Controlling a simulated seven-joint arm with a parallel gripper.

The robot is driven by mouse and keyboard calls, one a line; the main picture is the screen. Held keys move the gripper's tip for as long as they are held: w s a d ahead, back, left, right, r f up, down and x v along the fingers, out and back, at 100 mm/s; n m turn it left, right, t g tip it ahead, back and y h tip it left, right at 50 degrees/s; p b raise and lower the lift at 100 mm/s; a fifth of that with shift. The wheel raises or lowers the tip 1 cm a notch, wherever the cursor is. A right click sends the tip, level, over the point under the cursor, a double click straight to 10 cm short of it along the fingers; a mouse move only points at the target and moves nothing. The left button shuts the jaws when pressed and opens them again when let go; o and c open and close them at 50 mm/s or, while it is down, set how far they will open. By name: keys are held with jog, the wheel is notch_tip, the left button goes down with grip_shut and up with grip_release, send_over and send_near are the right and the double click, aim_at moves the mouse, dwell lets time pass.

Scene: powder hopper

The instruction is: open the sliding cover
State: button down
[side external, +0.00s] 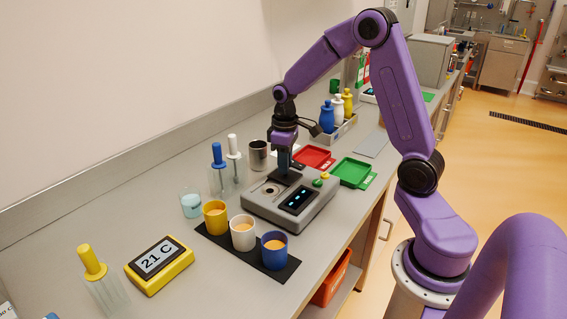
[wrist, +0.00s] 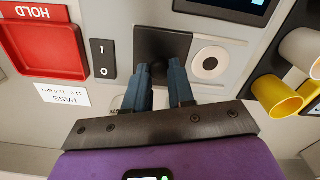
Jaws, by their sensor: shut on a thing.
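The sliding cover is a dark square plate (wrist: 163,42) on top of the grey hopper machine (side external: 312,206). In the wrist view it lies directly left of a pale ring with a dark centre (wrist: 210,62), which shows uncovered. My gripper (wrist: 162,68) points down at the plate, its two blue-grey fingers over the plate's near part. It is shut on the cover, though the part between the fingertips is hard to make out. In the side view my gripper (side external: 284,172) stands over the back of the machine, and the arm partly hides the plate.
A red tray (side external: 314,157) and a green tray (side external: 353,172) lie behind the machine. Yellow (side external: 215,220), white (side external: 243,237) and blue (side external: 274,255) cups stand on a black mat in front. A metal cup (side external: 258,156) is close to the gripper's left. An I/O switch (wrist: 102,58) sits beside the plate.

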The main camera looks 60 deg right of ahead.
jog(key=c, duration=0.9)
grip_release()
jog(key=shift+c, duration=0.2)
jog(key=shift+r, duration=0.1)
notch_tip(320, 180, up, 17)
jog(key=shift+r, duration=0.15)
jog(key=s+a+f+n, duration=0.3)
jog(key=s+a+f, duration=0.1)
jog(key=s+a, duration=0.5)
jog(key=s+a+f+n, duration=0.3)
jog(key=s+a, duration=0.5)
jog(key=s, duration=0.1)
jog(key=s+f+n, duration=0.3)
jog(key=s+f, duration=0.1)
jog(key=s, duration=0.5)
